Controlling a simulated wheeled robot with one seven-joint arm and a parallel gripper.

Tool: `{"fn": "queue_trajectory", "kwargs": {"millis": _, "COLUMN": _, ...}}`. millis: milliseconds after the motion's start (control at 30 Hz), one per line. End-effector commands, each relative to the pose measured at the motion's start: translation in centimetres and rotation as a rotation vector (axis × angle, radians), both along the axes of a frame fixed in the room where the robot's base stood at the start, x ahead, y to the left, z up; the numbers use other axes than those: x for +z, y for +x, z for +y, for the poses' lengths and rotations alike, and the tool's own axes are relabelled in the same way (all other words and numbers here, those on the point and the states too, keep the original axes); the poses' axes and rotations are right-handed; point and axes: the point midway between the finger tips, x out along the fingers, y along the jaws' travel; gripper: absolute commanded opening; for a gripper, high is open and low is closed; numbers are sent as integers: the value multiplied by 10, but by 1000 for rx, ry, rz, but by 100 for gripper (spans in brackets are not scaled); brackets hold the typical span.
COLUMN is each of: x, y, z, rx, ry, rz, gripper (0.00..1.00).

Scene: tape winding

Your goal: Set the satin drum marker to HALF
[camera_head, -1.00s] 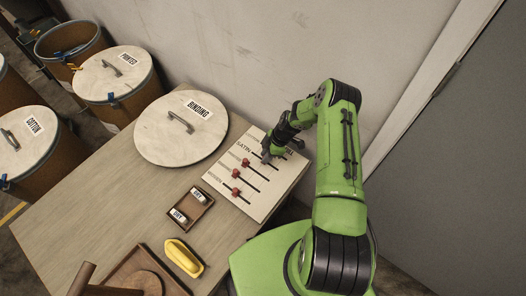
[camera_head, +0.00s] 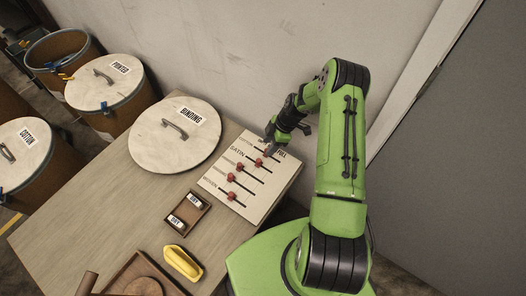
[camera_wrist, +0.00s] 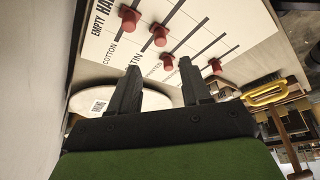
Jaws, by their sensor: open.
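The marker board (camera_head: 222,191) is a white panel on the table with labelled rows, slots and red knobs. The exact HALF position is hard to read. The cotton marker (camera_wrist: 130,17) is the knob beside it. My gripper (camera_head: 271,145) is over the far end of the board, partly covering the upper rows. In the wrist view, its two fingers (camera_wrist: 160,77) are apart and empty, clear of the satin knob.
Two other red knobs (camera_head: 231,177) (camera_head: 232,196) sit on lower rows. A round BINDING lid (camera_head: 160,150) lies left of the board. A small tray (camera_head: 188,214) and a yellow handle (camera_head: 183,262) lie nearer. The wall (camera_head: 240,60) is close behind.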

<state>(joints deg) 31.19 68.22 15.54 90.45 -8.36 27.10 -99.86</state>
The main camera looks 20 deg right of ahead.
Motion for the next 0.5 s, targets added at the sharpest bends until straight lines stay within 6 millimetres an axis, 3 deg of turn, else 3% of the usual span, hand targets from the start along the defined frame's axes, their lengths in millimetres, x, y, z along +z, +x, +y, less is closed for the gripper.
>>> {"fn": "queue_trajectory", "kwargs": {"millis": 33, "x": 17, "y": -1, "z": -6, "rx": -1, "ry": -2, "rz": -1, "gripper": 48}}
{"fn": "queue_trajectory", "kwargs": {"millis": 200, "x": 46, "y": -4, "z": -18, "rx": -1, "ry": -1, "rz": 0, "gripper": 48}}
{"fn": "queue_trajectory", "kwargs": {"millis": 500, "x": 54, "y": -5, "z": -22, "rx": 0, "ry": 1, "rz": 2, "gripper": 48}}
